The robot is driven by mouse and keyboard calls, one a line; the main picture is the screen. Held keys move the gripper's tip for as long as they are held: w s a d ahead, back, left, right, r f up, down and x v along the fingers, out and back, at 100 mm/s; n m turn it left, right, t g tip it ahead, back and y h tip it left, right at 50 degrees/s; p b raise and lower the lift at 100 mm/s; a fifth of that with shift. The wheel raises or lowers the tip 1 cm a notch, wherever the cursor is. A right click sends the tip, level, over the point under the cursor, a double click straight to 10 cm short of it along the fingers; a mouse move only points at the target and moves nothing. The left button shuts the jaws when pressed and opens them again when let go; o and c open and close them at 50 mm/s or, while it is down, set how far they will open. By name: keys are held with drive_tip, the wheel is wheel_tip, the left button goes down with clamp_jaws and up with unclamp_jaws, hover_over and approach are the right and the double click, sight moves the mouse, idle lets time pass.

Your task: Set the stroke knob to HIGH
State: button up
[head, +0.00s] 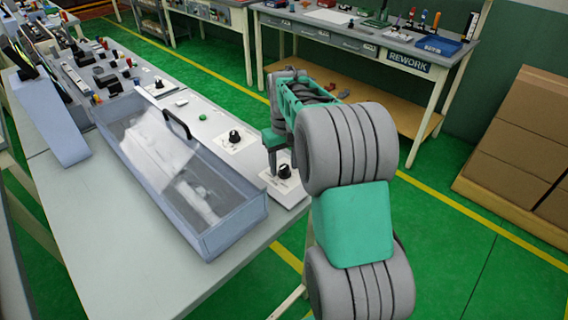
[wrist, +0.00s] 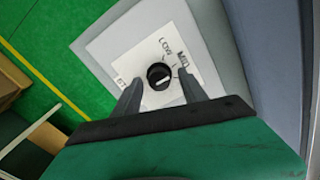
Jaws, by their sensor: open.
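The black round knob (wrist: 159,76) sits on a white label plate in the wrist view, with LOW and MID printed beside it. No HIGH mark is readable; the right finger covers part of the plate. A white line shows on the knob, but I cannot tell for sure which mark it points to. My gripper (wrist: 160,92) is open, with one finger on each side of the knob and visible gaps between. In the head view this knob (head: 285,171) is at the near right end of the panel, with my gripper (head: 275,160) over it.
A second black knob (head: 234,136) stands on its own plate farther along the panel. A clear-topped tray (head: 235,226) with a black handle (head: 177,124) lies left of the knobs. A green button (head: 181,102) is farther back. The rework bench (head: 340,40) stands behind my arm.

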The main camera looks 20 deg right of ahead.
drive_tip(key=shift+f, duration=0.1)
clamp_jaws()
idle(0.5)
